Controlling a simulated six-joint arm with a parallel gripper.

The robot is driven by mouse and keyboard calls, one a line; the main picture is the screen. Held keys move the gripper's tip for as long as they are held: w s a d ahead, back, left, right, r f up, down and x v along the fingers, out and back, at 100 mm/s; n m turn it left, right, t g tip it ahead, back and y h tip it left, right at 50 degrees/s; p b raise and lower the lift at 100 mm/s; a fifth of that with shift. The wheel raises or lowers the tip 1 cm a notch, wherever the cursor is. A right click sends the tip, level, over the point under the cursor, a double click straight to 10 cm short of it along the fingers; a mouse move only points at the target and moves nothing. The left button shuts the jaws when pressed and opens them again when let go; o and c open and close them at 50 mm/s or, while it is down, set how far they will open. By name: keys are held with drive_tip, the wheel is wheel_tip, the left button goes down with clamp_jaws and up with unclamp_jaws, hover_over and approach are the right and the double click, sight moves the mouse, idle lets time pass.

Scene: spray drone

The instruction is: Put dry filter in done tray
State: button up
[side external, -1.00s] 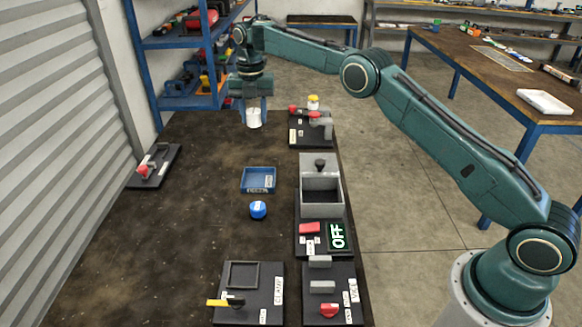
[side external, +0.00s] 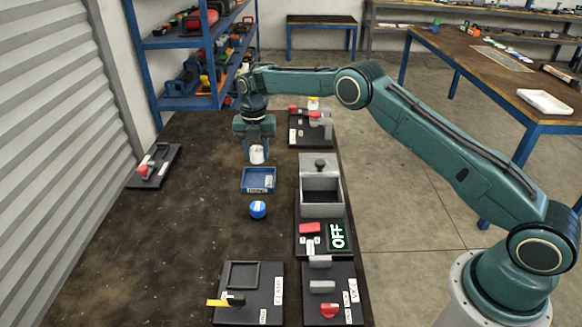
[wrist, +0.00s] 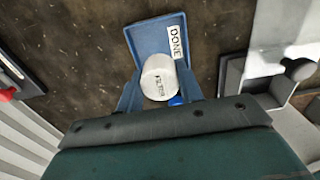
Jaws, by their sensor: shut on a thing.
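The dry filter (side external: 257,155) is a small white cylinder; its top, marked "FILTER", shows in the wrist view (wrist: 158,80). My gripper (side external: 256,150) is shut on the filter, with one finger on each side, and points down. The done tray (side external: 258,190) is a shallow blue tray with a "DONE" label, lying on the dark table. In the side view the filter is held just beyond the tray's far edge. In the wrist view the filter covers part of the tray (wrist: 143,36), whose near part is hidden.
A blue round knob (side external: 258,210) sits just in front of the tray. The table left of the tray is clear.

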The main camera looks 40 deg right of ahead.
sight(256, 149)
drive_tip(key=shift+f, duration=4.05)
drive_tip(key=shift+f, duration=0.15)
drive_tip(key=o, duration=1)
drive_tip(key=shift+o, duration=0.2)
wheel_tip(256, 149, up, 12)
drive_tip(key=shift+f, duration=0.1)
drive_tip(key=shift+r, duration=0.3)
